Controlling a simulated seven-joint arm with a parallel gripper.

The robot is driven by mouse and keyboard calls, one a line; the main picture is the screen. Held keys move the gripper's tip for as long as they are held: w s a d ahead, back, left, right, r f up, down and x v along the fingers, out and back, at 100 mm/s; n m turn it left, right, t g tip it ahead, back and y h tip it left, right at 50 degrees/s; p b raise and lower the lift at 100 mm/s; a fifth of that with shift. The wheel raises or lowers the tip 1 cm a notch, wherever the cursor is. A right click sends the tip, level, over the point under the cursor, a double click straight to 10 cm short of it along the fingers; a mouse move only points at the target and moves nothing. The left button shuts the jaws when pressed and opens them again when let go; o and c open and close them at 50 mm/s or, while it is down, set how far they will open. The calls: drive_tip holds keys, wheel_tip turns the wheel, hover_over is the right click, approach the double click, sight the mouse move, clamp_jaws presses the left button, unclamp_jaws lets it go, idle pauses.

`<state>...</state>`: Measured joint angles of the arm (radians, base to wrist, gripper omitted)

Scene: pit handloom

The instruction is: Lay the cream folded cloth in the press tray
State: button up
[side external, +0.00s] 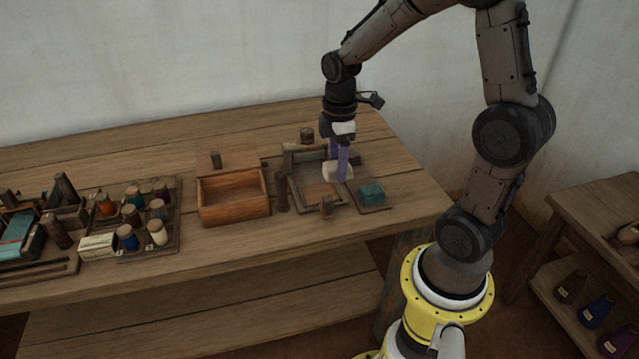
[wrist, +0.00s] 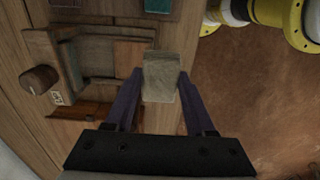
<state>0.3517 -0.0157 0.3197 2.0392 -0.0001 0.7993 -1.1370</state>
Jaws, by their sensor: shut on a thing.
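The cream folded cloth (side external: 337,173) is a small pale block between my gripper's purple fingers. My gripper (side external: 342,170) points down and is shut on it. In the wrist view the cloth (wrist: 161,78) sits between both fingertips (wrist: 160,88). What appears to be the press tray (side external: 296,192), a dark wooden frame with a recess, is just left of the cloth in the side view. In the wrist view this tray (wrist: 92,35) lies to the left of the cloth. The cloth looks raised; its exact height over the tray is unclear.
A teal folded cloth (side external: 372,193) lies on a small board right of the tray. A wooden box (side external: 232,196) and a dark post (side external: 281,192) stand left. A rack of colored spools (side external: 133,226) is farther left. The table's right edge is close by.

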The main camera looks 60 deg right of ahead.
hover_over(320, 194)
wheel_tip(320, 194, down, 6)
drive_tip(key=shift+s+f, duration=0.1)
drive_tip(key=shift+w+f, duration=0.2)
drive_tip(key=shift+f, duration=1.45)
drive_tip(key=shift+f, duration=0.2)
drive_tip(key=o, duration=1.3)
drive_tip(key=shift+s+f, duration=0.1)
wheel_tip(320, 194, up, 12)
drive_tip(key=s+a+r+m+t, duration=0.2)
drive_tip(key=s+a+r+m, duration=0.2)
drive_tip(key=s+a+r, duration=0.4)
drive_tip(key=s+a+m+t, duration=0.1)
drive_tip(key=s, duration=0.2)
drive_tip(key=s+a+r+m+t, duration=0.1)
drive_tip(key=s+a+m, duration=0.1)
drive_tip(key=s, duration=0.1)
drive_tip(key=s+a+r+m+t, duration=0.1)
drive_tip(key=s+m, duration=0.1)
drive_tip(key=s, duration=0.2)
drive_tip(key=shift+a+r+t, duration=0.15)
drive_tip(key=shift+a+t, duration=0.15)
drive_tip(key=shift+a, duration=0.05)
